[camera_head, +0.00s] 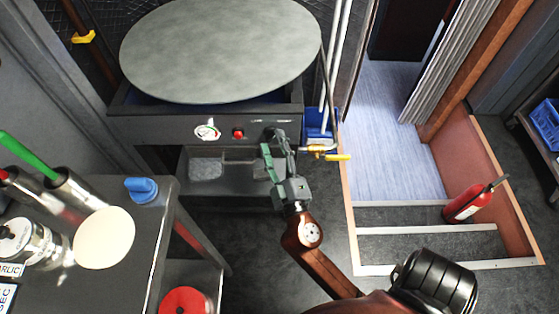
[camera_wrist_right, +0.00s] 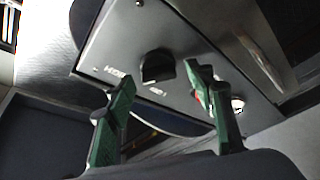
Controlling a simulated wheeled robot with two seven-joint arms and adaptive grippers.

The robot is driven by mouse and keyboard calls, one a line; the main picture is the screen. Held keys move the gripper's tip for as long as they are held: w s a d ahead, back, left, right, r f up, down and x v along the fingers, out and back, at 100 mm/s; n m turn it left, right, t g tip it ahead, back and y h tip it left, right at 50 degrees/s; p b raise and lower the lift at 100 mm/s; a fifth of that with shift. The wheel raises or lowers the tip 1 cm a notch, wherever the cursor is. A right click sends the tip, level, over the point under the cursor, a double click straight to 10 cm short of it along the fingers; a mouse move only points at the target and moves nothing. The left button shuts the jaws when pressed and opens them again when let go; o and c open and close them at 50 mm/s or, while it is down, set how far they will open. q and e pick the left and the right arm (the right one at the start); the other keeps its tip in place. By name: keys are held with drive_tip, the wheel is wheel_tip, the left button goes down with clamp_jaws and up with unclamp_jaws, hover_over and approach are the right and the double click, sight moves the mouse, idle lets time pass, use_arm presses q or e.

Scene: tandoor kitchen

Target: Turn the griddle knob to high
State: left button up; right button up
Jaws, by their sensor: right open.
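The griddle (camera_head: 220,50) is a large round grey plate on a dark cabinet with a front panel (camera_head: 165,128). In the right wrist view, the black griddle knob (camera_wrist_right: 157,66) stands on the panel, with small white lettering beside it, too blurred to read surely. In the head view the knob is largely hidden by my right gripper (camera_head: 277,147). In the right wrist view my right gripper (camera_wrist_right: 162,82) is open, its green fingers apart on either side of the knob's picture position. I cannot tell whether they touch it. My left gripper is out of view.
A gauge (camera_head: 207,131) and a red button (camera_head: 238,134) are left of the gripper on the panel. A yellow-handled valve (camera_head: 335,157) is close on its right. A counter (camera_head: 140,245) stands at left. A fire extinguisher (camera_head: 468,203) is at right.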

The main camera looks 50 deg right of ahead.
drive_tip(key=v, duration=1.1)
